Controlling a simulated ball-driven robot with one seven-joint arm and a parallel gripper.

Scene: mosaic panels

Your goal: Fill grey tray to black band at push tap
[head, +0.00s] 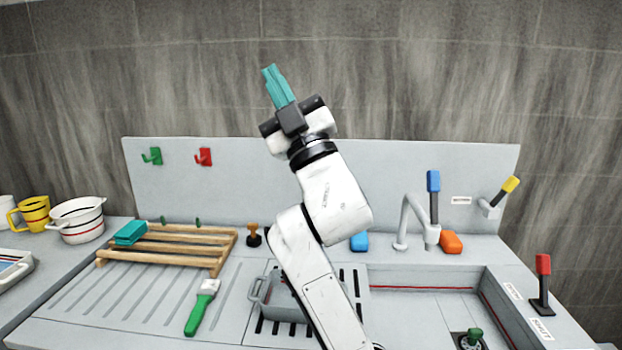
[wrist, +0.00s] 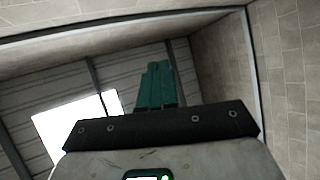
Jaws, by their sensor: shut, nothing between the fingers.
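My gripper (head: 270,72) is raised above the back panel, its teal fingers together, pointing up and empty. The fingers also show shut in the wrist view (wrist: 158,68), against the ceiling. A grey tray with a side handle (head: 283,310) sits on the slotted part of the counter, left of the basin. My arm hides its right part; I cannot make out a black band on it or any water in it. A grey tap with a blue lever (head: 433,182) stands behind the basin. A yellow-handled tap (head: 510,184) is on the back panel. Which one is the push tap is unclear.
The basin (head: 420,277) has a red line along its wall and a green-knobbed drain piece (head: 474,338). A red lever (head: 543,265) stands at right. A wooden rack (head: 165,248), a green-handled brush (head: 200,310) and striped vessels (head: 78,222) are at left.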

